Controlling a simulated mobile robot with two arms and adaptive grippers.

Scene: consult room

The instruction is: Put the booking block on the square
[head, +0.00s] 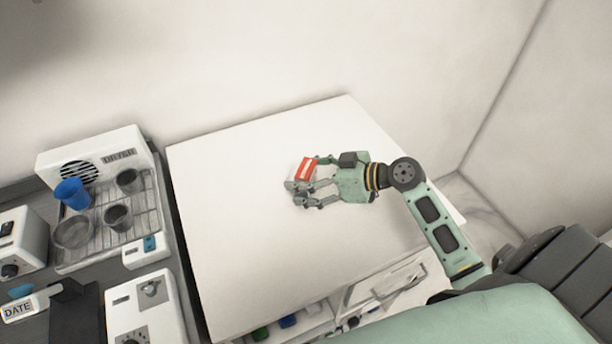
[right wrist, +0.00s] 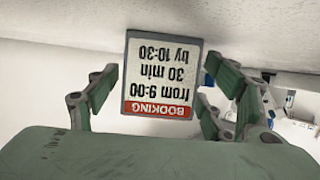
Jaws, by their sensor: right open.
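The booking block (head: 305,168) has a red top band and a pale body and is at the middle of the white table. In the right wrist view the block (right wrist: 163,80) shows a white face with upside-down text reading BOOKING, from 9:00, 30 min, by 10:30. My right gripper (head: 313,181) is open around the block. I cannot make out a square on the table. My left gripper is not in view.
The white table top (head: 235,220) is otherwise bare. At left stand a dryer unit (head: 95,150), a wire rack with a blue cup (head: 72,193) and grey cups, and white boxes with dials (head: 148,308). A wall rises behind the table. Shelves with bottles lie below its front edge.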

